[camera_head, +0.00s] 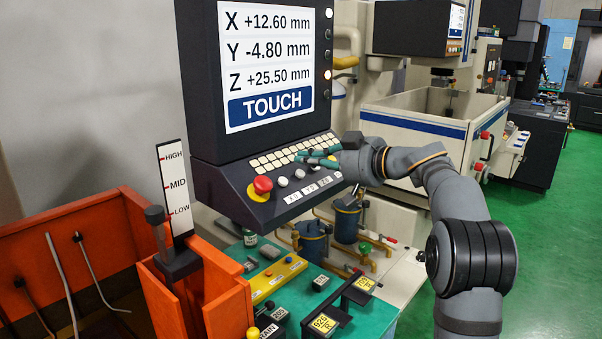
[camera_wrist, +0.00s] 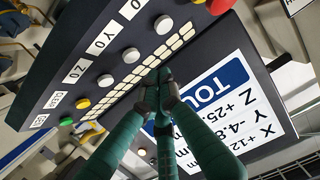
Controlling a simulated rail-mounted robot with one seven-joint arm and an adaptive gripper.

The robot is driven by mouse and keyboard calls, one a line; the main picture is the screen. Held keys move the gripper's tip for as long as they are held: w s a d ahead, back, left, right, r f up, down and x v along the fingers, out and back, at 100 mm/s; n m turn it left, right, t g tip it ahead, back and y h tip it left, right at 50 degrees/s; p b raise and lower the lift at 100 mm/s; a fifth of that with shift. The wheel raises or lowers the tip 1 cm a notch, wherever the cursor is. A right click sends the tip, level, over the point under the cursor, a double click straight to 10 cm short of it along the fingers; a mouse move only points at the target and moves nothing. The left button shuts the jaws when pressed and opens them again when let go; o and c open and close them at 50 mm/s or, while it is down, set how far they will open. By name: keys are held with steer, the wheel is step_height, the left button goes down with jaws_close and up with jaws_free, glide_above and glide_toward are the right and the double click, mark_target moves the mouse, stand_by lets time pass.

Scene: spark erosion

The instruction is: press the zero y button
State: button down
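The zero Y button is a round white button (camera_head: 299,173) in the row on the sloping panel below the screen. In the wrist view the same button (camera_wrist: 131,54) sits beside the Y0 label (camera_wrist: 102,35), between the X0 button (camera_wrist: 163,24) and the Z0 button (camera_wrist: 105,80). My gripper (camera_head: 303,157) has green fingers over the keypad side of the panel. In the wrist view the fingertips of my gripper (camera_wrist: 158,76) are together with nothing between them, in front of the keypad and beside the Y0 button. I cannot tell whether they touch the panel.
A red mushroom button (camera_head: 262,185) stands at the panel's left end. The screen (camera_head: 266,60) above reads X +12.60, Y -4.80, Z +25.50 and TOUCH. The keypad (camera_head: 272,158) lies between screen and buttons. Pumps (camera_head: 313,240) and an orange tank (camera_head: 100,225) stand below.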

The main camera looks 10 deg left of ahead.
stand_by(0.3)
steer(key=r, duration=0.1)
steer(key=s+d+r, duration=0.1)
steer(key=r, duration=0.1)
steer(key=d+r+p, duration=0.1)
steer(key=shift+s+d+r, duration=0.1)
steer(key=shift+s+r, duration=0.05)
steer(key=shift+s, duration=0.2)
stand_by(0.5)
steer(key=f, duration=0.1)
steer(key=a+f, duration=0.1)
steer(key=w+f+b, duration=0.1)
steer(key=shift+w+a+f, duration=0.1)
steer(key=shift+a+f, duration=0.15)
steer(key=shift+a, duration=0.1)
steer(key=s+d+r+p, duration=0.2)
steer(key=d+r+p, duration=0.1)
steer(key=r+p, duration=0.3)
